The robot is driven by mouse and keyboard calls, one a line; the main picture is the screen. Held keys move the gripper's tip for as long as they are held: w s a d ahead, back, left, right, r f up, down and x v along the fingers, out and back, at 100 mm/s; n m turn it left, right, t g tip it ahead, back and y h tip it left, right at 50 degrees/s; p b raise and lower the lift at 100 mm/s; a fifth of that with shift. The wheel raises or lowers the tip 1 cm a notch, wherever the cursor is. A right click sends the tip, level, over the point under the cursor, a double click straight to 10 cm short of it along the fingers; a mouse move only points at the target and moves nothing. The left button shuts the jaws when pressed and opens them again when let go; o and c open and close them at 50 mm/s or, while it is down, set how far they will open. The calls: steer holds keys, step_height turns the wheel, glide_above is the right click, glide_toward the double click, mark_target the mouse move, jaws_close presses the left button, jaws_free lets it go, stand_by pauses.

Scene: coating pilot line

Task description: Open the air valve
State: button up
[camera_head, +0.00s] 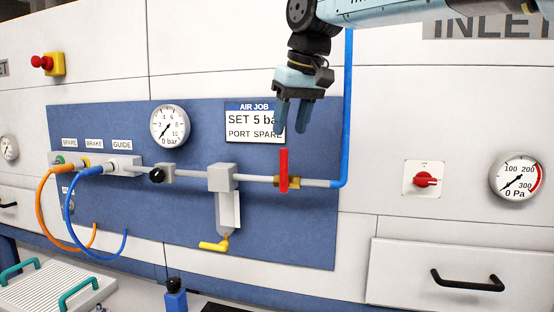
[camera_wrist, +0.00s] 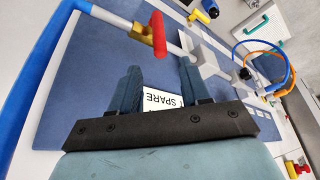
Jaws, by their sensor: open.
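The air valve has a red lever handle (camera_head: 284,170) on a brass body (camera_head: 288,183), fitted in the grey pipe on the blue panel. The lever stands upright, across the pipe. My gripper (camera_head: 292,130) is above the lever, pointing down, open and empty, apart from it. In the wrist view the red lever (camera_wrist: 158,35) shows beyond the open fingers (camera_wrist: 160,75), near the top of the picture. The pressure gauge (camera_head: 169,125) above the pipe is labelled 0 bar. A card (camera_head: 253,122) reads "AIR JOB, SET 5 bar, PORT SPARE", partly covered by my finger.
A blue pipe (camera_head: 348,110) rises right of the valve. A filter unit (camera_head: 228,205) with a yellow drain lever (camera_head: 214,245) hangs left of it. A black knob (camera_head: 157,175) and orange and blue hoses (camera_head: 72,215) are further left. A red switch (camera_head: 425,180) is at right.

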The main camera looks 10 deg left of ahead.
mark_target(282, 158)
steer(key=x, duration=0.9)
steer(key=shift+f, duration=0.15)
steer(key=shift+c, duration=0.2)
jaws_close()
steer(key=shift+a, duration=0.2)
steer(key=shift+d, duration=0.2)
